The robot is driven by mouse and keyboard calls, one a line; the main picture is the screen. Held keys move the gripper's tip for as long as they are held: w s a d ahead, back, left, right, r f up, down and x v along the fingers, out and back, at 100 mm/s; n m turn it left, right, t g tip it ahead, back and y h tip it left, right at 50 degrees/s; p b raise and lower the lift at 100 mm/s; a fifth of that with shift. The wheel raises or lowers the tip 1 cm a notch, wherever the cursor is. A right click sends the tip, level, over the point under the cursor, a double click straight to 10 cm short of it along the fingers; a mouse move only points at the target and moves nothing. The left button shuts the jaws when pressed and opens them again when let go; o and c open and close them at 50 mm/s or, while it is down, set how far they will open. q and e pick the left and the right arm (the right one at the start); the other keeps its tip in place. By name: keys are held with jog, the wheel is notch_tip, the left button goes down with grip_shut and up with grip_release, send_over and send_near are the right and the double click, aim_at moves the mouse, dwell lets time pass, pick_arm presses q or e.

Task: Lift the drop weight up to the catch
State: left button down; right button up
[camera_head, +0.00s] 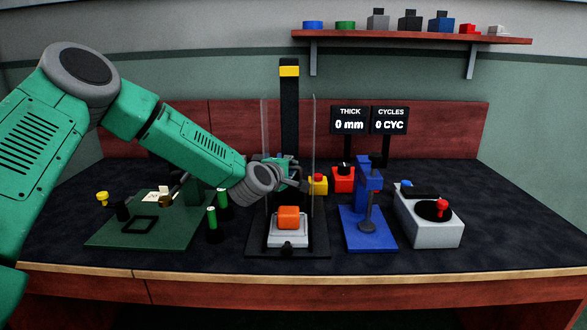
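A drop tower (289,110) stands mid-table, a black column with a yellow band near its top and clear panels at its sides. An orange block (289,217) sits on a pale plate (289,240) at the tower's foot. My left gripper (296,182) reaches in from the left to the column, above the orange block and apart from it. The gripper is small and overlaps dark and green parts there, so its finger opening is unclear. I cannot make out a separate drop weight or the catch; the gripper hides part of the column. My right gripper is out of view.
A yellow box with a red button (318,185) and a red box (343,180) stand right of the tower. A blue press (367,205) and a grey machine (430,222) are farther right. A green plate (140,235) and green-topped cylinders (212,222) stand left. Displays (370,120) read 0.

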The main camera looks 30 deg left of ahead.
pick_arm(q)
notch_tip(320, 180, up, 20)
jog(key=p, duration=1.1)
jog(key=shift+a, duration=0.15)
jog(key=c, duration=1.9)
grip_release()
jog(key=shift+r, duration=0.15)
jog(key=shift+o, duration=0.2)
jog(key=shift+s+a, duration=0.1)
jog(key=shift+a, duration=0.1)
jog(key=f+v, duration=0.1)
jog(key=v, duration=1.1)
